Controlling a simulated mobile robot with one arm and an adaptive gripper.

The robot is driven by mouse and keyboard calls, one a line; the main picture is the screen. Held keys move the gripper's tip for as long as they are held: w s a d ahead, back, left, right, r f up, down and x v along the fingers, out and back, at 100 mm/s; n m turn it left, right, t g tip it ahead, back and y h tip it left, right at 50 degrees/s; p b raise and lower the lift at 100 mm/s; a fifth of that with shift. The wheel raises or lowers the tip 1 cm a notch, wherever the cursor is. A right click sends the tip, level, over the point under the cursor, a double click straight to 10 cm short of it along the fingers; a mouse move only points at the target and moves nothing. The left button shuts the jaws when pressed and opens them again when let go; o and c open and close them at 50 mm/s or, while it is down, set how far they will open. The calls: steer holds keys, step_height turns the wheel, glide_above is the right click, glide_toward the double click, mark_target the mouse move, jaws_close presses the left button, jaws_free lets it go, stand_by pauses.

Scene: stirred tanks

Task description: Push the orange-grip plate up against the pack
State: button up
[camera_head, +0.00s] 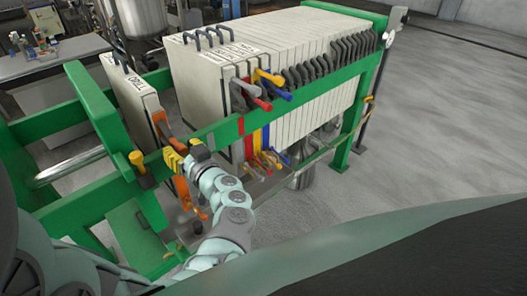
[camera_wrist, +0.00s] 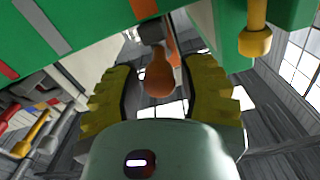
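The orange-grip plate (camera_head: 128,92) is a cream plate hanging in the green frame, left of the pack (camera_head: 275,60), with a clear gap between them. Its orange grip (camera_head: 160,122) sticks out at the near side. My gripper (camera_head: 177,158) is at the near side of the frame, by this plate. In the wrist view its yellow fingers (camera_wrist: 160,95) are spread, with the rounded end of the orange grip (camera_wrist: 160,75) between them. Space shows on both sides of the grip; whether it lies deep between the fingers I cannot tell.
A green rail (camera_head: 225,130) runs along the near side of the plates. A yellow-knobbed post (camera_head: 138,165) stands left of my gripper. Red, yellow and blue handles (camera_head: 270,78) stick out from the pack's near end. Open floor (camera_head: 440,120) lies to the right.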

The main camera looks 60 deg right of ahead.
jaws_close()
stand_by(0.3)
